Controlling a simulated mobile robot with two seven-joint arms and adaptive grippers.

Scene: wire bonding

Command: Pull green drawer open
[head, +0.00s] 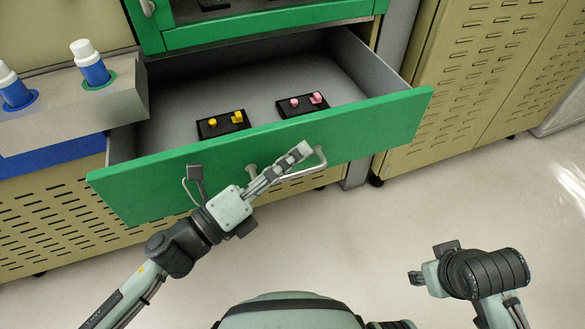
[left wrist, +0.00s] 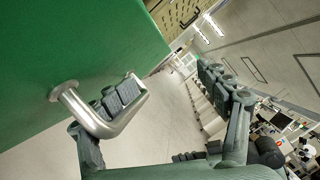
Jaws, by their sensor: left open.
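The green drawer (head: 345,140) is pulled well out of its cabinet, and its grey inside shows in the head view. Its silver handle (head: 300,173) is on the green front; it also shows in the left wrist view (left wrist: 98,115). My left gripper (head: 296,153) is at the drawer front, over the handle. In the left wrist view its fingers (left wrist: 170,85) are spread apart. One finger shows through the handle's loop; the other is well clear to the right. Whether the finger touches the handle cannot be told. My right gripper (head: 423,279) is far from the drawer, at lower right.
Two black trays lie in the drawer, one with yellow parts (head: 222,123) and one with pink parts (head: 302,104). Blue-and-white bottles (head: 90,65) stand in a holder at the left. A beige vented cabinet (head: 480,90) is at the right. The floor (head: 400,220) before the drawer is clear.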

